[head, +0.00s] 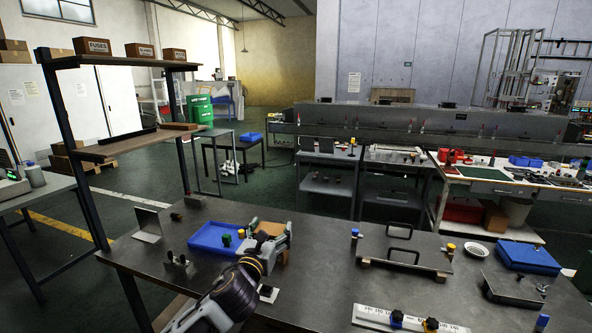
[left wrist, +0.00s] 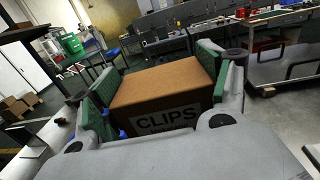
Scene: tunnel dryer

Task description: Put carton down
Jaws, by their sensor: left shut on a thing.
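My left gripper (head: 268,238) is over the left part of the dark table, just right of the blue tray (head: 208,238). It is shut on a brown carton, a small part of whose top (head: 271,228) shows in the head view. In the left wrist view the carton (left wrist: 165,88) sits between the green finger pads of the gripper (left wrist: 158,85), with a white CLIPS label on its near side. The gripper hides most of it in the head view, and I cannot tell whether it touches the table. My right gripper is not in view.
Small brown FUSES boxes (head: 92,46) stand on the shelf rack (head: 116,62) at the left. A metal bracket (head: 147,225) is left of the tray. A dark plate with handles (head: 404,251) lies on the right. Bare tabletop (head: 320,285) shows between the gripper and that plate.

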